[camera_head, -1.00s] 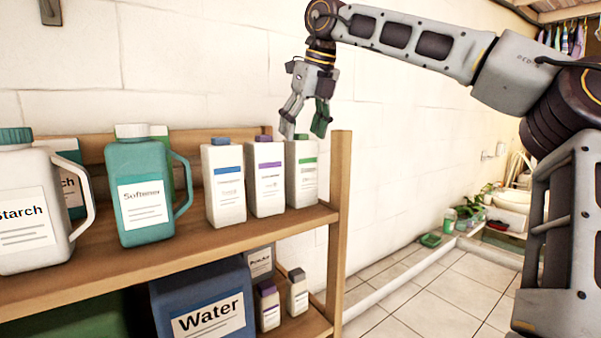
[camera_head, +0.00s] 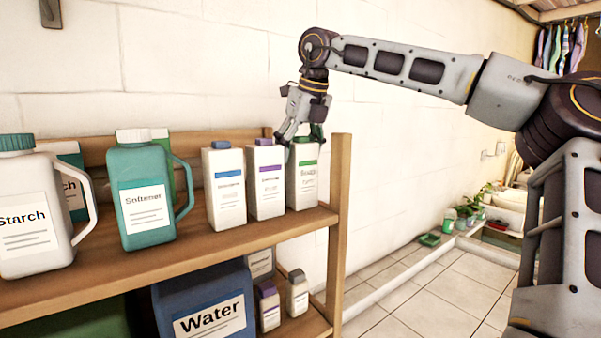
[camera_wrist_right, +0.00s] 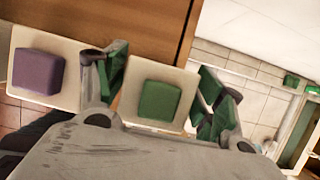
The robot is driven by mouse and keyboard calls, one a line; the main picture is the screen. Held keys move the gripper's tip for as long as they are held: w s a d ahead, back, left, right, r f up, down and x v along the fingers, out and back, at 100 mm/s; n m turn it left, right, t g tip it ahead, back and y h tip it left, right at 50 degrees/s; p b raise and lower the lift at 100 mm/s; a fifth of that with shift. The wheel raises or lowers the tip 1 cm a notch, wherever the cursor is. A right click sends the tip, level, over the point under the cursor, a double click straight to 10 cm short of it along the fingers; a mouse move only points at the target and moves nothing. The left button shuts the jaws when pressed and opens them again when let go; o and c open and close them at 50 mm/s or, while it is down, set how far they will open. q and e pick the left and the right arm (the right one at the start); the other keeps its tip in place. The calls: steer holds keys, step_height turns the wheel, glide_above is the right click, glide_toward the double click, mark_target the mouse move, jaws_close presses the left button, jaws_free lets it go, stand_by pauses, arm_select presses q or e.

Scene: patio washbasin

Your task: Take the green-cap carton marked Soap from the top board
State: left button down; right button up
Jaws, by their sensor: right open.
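The white carton with a green band (camera_head: 303,180) stands upright at the right end of the top board (camera_head: 180,256); its label is too blurred to read surely. Its green cap (camera_wrist_right: 160,100) shows in the right wrist view. My right gripper (camera_head: 301,141) points down over this carton, open, its fingertips at about the height of the carton's top. In the right wrist view my right gripper (camera_wrist_right: 163,88) has one finger on each side of the capped top, with the left finger between it and the purple-cap carton. My left gripper is not in view.
The purple-cap carton (camera_head: 266,184) stands close on the left, then a blue-cap carton (camera_head: 225,190). A teal Softener jug (camera_head: 146,190) and a white Starch jug (camera_head: 30,205) stand farther left. The shelf post (camera_head: 340,215) rises just right of the green-cap carton.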

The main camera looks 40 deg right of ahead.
steer(key=shift+w+f, duration=0.2)
steer(key=shift+f, duration=0.3)
steer(key=shift+r, duration=0.1)
jaws_close()
stand_by(0.3)
